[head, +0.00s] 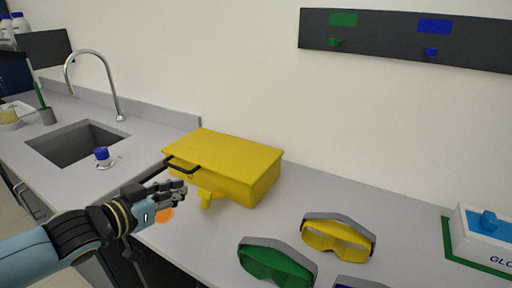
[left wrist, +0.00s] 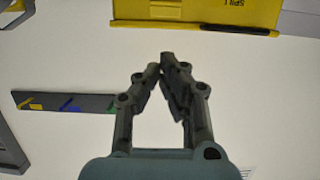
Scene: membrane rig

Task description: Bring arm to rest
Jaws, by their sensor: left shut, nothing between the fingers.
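My left gripper (head: 180,189) reaches in from the left over the counter's front edge, in front of the yellow case. It is shut and empty. In the left wrist view the fingertips (left wrist: 160,66) meet with nothing between them. The yellow case (head: 228,165), with a black handle, sits closed on the counter against the wall. A yellow thing lettered "SPILL" (left wrist: 205,12) shows at the top of the left wrist view. My right gripper is in neither view.
Green goggles (head: 275,264) and yellow goggles (head: 338,238) lie on the counter (head: 215,235). A white box (head: 485,240) stands at right. A sink (head: 80,143) with a tap and a blue-capped vessel (head: 102,154) are at left. A dark wall board (head: 385,38) holds coloured pegs.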

